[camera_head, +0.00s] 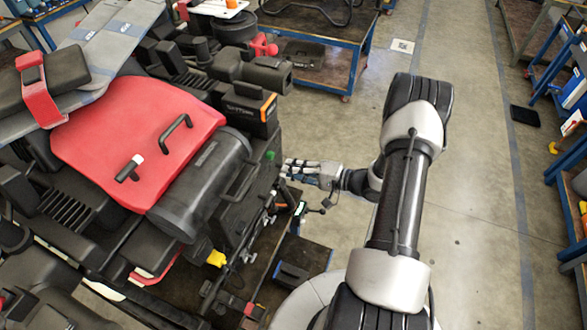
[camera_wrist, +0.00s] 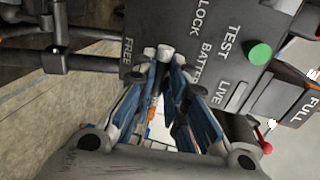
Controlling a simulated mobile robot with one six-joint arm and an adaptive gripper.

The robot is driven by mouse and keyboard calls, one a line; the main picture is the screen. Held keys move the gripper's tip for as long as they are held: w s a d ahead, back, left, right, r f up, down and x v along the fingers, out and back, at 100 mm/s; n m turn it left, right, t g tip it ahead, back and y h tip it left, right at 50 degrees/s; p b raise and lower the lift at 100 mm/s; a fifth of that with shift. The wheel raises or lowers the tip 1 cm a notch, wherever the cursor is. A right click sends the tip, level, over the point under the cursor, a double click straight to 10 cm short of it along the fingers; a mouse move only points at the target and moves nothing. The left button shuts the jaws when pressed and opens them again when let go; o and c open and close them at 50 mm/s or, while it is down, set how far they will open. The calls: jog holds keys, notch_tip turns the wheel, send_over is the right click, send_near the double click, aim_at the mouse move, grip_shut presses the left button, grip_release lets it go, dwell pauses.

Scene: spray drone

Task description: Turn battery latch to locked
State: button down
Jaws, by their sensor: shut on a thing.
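The dark battery panel (camera_wrist: 200,45) fills the upper part of the wrist view. It bears white words, among them FREE, LOCK, BATT, TEST and LIVE, and a green button (camera_wrist: 259,53). My gripper (camera_wrist: 166,70) points at the panel near the words FREE and LOCK. Its blue-padded fingers are closed together on the battery latch, which the fingertips mostly hide. Its exact angle cannot be told. In the head view my gripper (camera_head: 287,170) reaches from the right to the side of the spray drone (camera_head: 215,190), beside the green button (camera_head: 270,155).
The drone has a red cover (camera_head: 110,115) with black handles. A dark bar (camera_wrist: 85,62) runs left of my fingers. A yellow part (camera_head: 216,258) and hoses sit below the panel. A blue-framed workbench (camera_head: 330,35) stands behind.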

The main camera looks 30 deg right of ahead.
jog(key=c, duration=1.6)
grip_release()
jog(key=v, duration=1.2)
